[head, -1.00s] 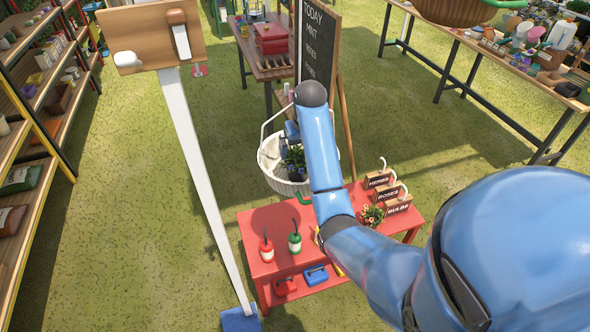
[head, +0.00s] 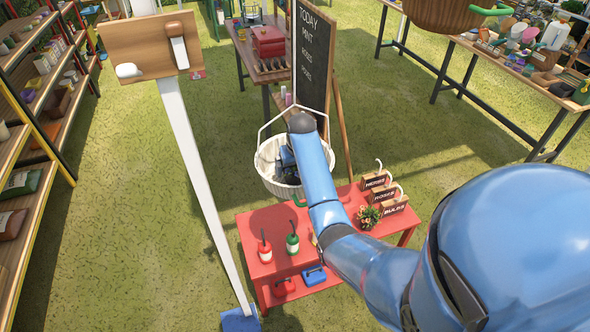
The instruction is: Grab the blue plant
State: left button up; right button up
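A white bucket-like basket (head: 281,191) with a thin raised handle hangs or stands behind the red table. My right arm comes in from the right, and its gripper (head: 287,160) points down into the basket. The wrist hides much of the gripper, so I cannot tell whether its fingers are open or shut. Dark shapes show around it inside the basket; I cannot make out the blue plant clearly, as the gripper and wrist cover that spot. My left gripper is not in view.
A chalkboard (head: 313,55) stands behind the basket. A white post (head: 200,185) rises at left. Grass is open around.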

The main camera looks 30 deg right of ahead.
jog(key=shift+w+f, duration=0.2)
jog(key=shift+f, duration=0.05)
jog(key=shift+s, duration=0.1)
jog(key=c, duration=0.7)
jog(key=shift+r, duration=0.1)
jog(key=shift+c, duration=0.8)
jog(key=shift+r, duration=0.1)
